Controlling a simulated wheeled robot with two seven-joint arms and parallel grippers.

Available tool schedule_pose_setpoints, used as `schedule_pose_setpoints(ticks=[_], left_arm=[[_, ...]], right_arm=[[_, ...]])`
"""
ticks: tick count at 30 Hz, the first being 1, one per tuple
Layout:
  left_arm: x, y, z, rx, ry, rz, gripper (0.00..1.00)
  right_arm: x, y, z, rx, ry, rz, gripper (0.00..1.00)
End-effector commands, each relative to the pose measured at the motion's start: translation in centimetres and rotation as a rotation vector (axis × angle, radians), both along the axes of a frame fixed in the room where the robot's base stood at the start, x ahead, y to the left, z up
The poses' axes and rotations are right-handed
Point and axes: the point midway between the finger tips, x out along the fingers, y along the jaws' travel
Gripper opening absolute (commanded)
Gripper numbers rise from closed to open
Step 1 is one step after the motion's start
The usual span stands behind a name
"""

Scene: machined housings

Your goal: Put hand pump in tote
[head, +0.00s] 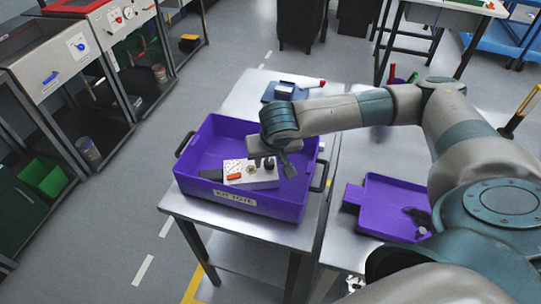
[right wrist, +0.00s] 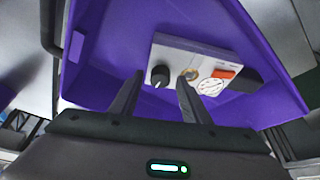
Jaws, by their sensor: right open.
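A white box with a round gauge, a dark knob, a red part and a black end, which looks like the hand pump (head: 236,168), lies inside the purple tote (head: 272,207). The pump also shows in the right wrist view (right wrist: 180,56), within the tote's purple walls (right wrist: 100,45). My right gripper (head: 271,164) is over the tote at the pump's knob end. In the right wrist view its two fingers (right wrist: 160,86) are apart, pointing at the knob end, with nothing clearly held between them. Whether a finger touches the pump cannot be told. My left gripper is out of view.
The tote stands on a metal table (head: 190,208), with a dark handle (head: 320,176) at its right end. A blue device (head: 284,91) lies behind it. A purple tray (head: 390,207) with a dark tool lies on the table to the right.

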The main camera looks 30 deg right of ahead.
Motion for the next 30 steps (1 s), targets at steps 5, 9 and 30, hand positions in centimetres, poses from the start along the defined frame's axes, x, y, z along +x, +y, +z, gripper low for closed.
schedule_pose_setpoints(ticks=[5, 9, 30], left_arm=[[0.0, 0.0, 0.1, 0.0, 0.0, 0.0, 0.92], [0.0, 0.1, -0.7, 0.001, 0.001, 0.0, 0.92], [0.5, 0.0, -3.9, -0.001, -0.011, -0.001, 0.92]], right_arm=[[-0.1, 0.1, 0.4, 0.0, -0.001, 0.0, 0.43], [-0.6, 0.3, 1.8, 0.002, -0.003, 0.001, 0.43], [-4.2, 1.7, 11.1, 0.0, -0.001, 0.0, 0.43]])
